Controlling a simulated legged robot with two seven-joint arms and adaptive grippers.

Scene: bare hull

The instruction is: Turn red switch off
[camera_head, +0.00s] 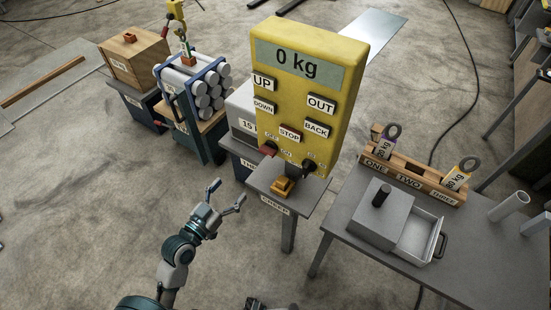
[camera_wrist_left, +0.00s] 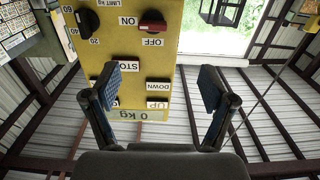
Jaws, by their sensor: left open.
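The red switch (camera_head: 268,149) is a small red knob at the lower left of the front of the yellow control box (camera_head: 343,62). In the left wrist view, where the box appears upside down, the red switch (camera_wrist_left: 153,22) shows beside the ON and OFF labels. My left gripper (camera_head: 229,193) is open and empty, in front of the box and lower left of the switch. In the wrist view the open fingers (camera_wrist_left: 160,85) are apart from the box, with the switch beyond them.
A black knob (camera_head: 309,167) sits right of the red switch. The STOP button (camera_head: 289,136) is above, between them. A grey shelf (camera_head: 308,198) with a yellow piece (camera_head: 283,187) juts out below. A grey table (camera_head: 352,238) stands right. Floor around my left arm is clear.

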